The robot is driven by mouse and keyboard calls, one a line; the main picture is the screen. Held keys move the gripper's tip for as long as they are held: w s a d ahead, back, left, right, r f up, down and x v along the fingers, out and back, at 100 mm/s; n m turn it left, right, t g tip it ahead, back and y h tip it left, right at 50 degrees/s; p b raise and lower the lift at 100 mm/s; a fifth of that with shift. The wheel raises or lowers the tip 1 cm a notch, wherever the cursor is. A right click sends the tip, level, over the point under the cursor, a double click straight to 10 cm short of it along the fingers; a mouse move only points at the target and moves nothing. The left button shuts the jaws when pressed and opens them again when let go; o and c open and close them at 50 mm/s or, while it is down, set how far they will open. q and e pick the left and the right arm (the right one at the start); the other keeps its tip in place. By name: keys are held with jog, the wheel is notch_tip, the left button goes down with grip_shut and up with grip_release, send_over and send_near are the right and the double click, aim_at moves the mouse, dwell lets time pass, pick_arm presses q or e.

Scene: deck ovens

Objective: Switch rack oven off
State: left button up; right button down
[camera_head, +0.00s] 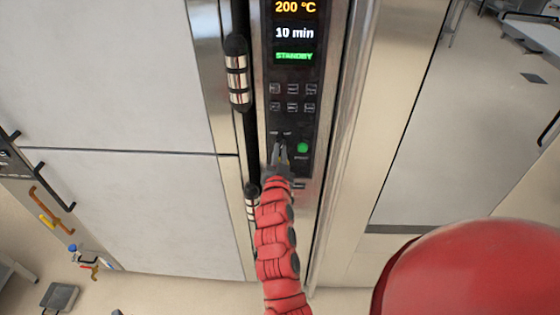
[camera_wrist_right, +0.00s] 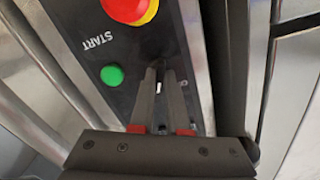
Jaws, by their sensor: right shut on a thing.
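The rack oven's control panel (camera_head: 290,75) is a dark upright strip. Its display (camera_head: 294,32) reads 200 °C, 10 min and STANDBY in green. My right gripper (camera_head: 281,143) is at the lower part of the panel, left of the green button (camera_head: 302,147). In the right wrist view its fingers (camera_wrist_right: 164,75) are close together against the panel, shut on a small dark switch that they mostly hide. The green START button (camera_wrist_right: 112,75) is beside them there, and a red emergency stop on yellow (camera_wrist_right: 130,8) is above. My left gripper is out of view.
Several small buttons (camera_head: 292,98) sit below the display. A black vertical bar with silver bands (camera_head: 237,75) stands just left of the panel. Large pale doors (camera_head: 100,75) fill the left side.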

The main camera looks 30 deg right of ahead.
jog(key=n+b, duration=0.1)
jog(key=b, duration=0.1)
jog(key=n+b, duration=0.1)
jog(key=b, duration=0.2)
jog(key=shift+f+n, duration=0.25)
jog(key=shift+n, duration=0.15)
jog(key=n+b, duration=0.2)
jog(key=n, duration=0.1)
jog(key=shift+r+n, duration=0.2)
jog(key=shift+n, duration=0.1)
jog(key=n, duration=0.4)
jog(key=shift+b, duration=0.35)
jog(key=shift+n, duration=0.3)
jog(key=c, duration=0.9)
grip_release()
